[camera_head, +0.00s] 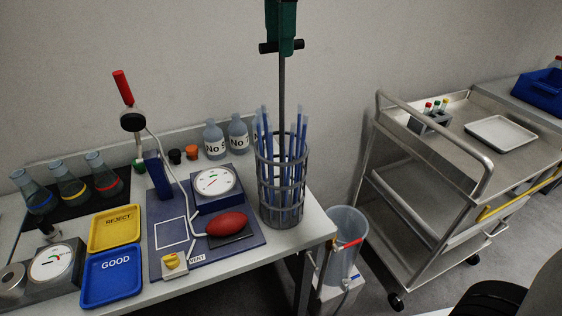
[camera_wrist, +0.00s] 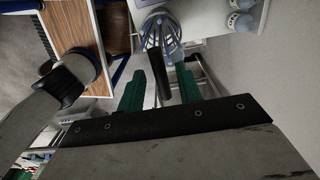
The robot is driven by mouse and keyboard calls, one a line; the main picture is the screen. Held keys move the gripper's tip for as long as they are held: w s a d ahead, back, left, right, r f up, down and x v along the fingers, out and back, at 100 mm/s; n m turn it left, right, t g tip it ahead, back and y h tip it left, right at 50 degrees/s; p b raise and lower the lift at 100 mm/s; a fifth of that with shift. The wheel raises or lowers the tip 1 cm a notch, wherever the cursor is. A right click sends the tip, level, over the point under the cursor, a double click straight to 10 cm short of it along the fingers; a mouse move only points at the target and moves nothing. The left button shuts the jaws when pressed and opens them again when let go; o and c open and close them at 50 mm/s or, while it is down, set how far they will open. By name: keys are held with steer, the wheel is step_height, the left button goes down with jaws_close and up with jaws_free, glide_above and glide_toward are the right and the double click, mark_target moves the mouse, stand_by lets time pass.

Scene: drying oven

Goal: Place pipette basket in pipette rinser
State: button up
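The pipette basket (camera_head: 268,192) is a grey wire cage full of blue-and-clear pipettes. It stands upright at the right end of the white bench, with a long rod rising to a black crossbar handle (camera_head: 268,48). My gripper (camera_head: 284,32) is at the handle, pointing down. In the wrist view, its green fingers (camera_wrist: 160,82) lie on either side of the black handle, with gaps showing, so it looks open around it. The basket also shows there beyond the fingers (camera_wrist: 167,28).
A steel trolley (camera_head: 425,188) stands right of the rinser. Close left of the basket are a dial gauge (camera_head: 214,182) and a red bulb (camera_head: 227,223) on a blue board. Bottles (camera_head: 214,141) stand behind. Yellow and blue trays (camera_head: 112,277) lie farther left.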

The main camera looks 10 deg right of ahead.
steer(key=f, duration=0.5)
steer(key=shift+d+f, duration=0.2)
steer(key=shift+f, duration=0.15)
jaws_close()
stand_by(1.1)
